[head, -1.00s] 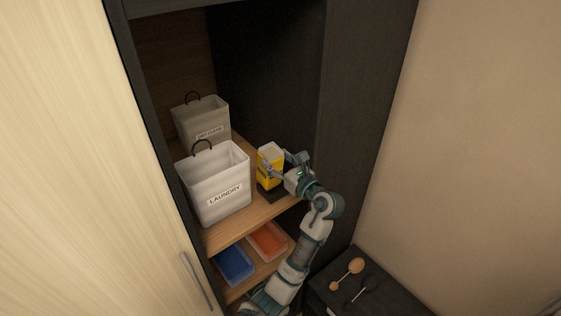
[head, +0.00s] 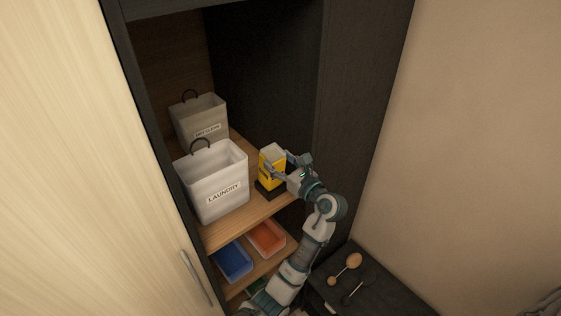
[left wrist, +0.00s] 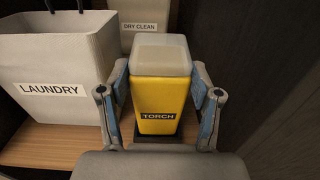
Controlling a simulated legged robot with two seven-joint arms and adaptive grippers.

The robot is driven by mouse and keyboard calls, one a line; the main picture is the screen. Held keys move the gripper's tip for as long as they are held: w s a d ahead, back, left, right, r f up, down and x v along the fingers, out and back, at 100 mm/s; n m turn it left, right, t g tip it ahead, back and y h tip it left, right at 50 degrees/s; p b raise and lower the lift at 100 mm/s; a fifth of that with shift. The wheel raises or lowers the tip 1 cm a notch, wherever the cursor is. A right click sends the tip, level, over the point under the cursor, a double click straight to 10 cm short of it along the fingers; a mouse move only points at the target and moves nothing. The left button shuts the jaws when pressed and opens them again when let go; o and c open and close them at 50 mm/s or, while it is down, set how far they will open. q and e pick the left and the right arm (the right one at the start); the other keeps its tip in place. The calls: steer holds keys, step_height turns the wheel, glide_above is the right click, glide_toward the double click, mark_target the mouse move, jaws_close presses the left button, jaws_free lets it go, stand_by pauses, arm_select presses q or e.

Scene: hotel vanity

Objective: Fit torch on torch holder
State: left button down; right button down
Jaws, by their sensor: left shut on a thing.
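The torch (head: 271,168) is a yellow box-shaped lamp with a pale translucent top. It stands upright on the right part of the wooden shelf, at the black torch holder (head: 268,190). In the left wrist view the torch (left wrist: 160,97) shows its TORCH label, with a dark edge of the holder (left wrist: 155,139) below it. I cannot tell whether the torch is fully seated. My left gripper (head: 280,165) is shut on the torch, with a finger on each side of it. My right gripper is not in view.
A LAUNDRY basket (head: 214,180) stands left of the torch, with a DRY CLEAN basket (head: 199,120) behind it. A blue tray (head: 233,262) and an orange tray (head: 266,238) are on the lower shelf. The dark cabinet wall (head: 300,80) rises close on the right.

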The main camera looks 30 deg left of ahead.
arm_select(q)
steer(key=shift+a, duration=0.15)
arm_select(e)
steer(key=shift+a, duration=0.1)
arm_select(q)
steer(key=shift+f, duration=0.1)
steer(key=shift+d+f, duration=0.35)
steer(key=shift+f, duration=0.1)
steer(key=shift+a+f, duration=0.1)
steer(key=shift+f, duration=0.15)
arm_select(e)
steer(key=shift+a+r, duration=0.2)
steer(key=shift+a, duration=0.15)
arm_select(q)
steer(key=shift+f, duration=0.55)
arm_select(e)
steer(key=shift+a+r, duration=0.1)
